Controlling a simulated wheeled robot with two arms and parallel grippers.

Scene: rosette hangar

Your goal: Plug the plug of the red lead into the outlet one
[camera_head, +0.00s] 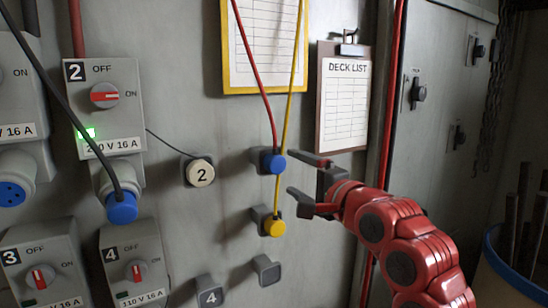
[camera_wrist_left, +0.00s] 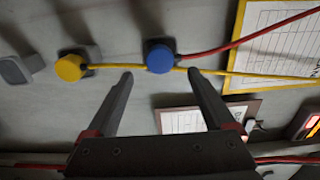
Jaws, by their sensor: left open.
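The red lead (camera_head: 249,62) hangs down to a blue plug (camera_head: 272,161), which sits on a grey wall holder. My left gripper (camera_head: 291,174) is open and empty, just to the right of this plug, its fingers pointing at it. In the left wrist view the blue plug (camera_wrist_left: 160,58) lies just beyond the gap between the open fingertips (camera_wrist_left: 160,73), apparently not gripped. At the far left, an outlet box (camera_head: 14,132) is cut by the picture edge, so its number is hidden. Its blue socket face (camera_head: 12,193) shows dark holes and no plug. My right gripper is not in view.
A yellow plug (camera_head: 274,227) on a yellow lead sits below the blue one; this lead passes close beside it. Outlet 2 (camera_head: 105,97) holds a blue plug (camera_head: 122,207) with a black lead. A clipboard (camera_head: 343,100) hangs above my gripper. Outlets 3 and 4 are lower left.

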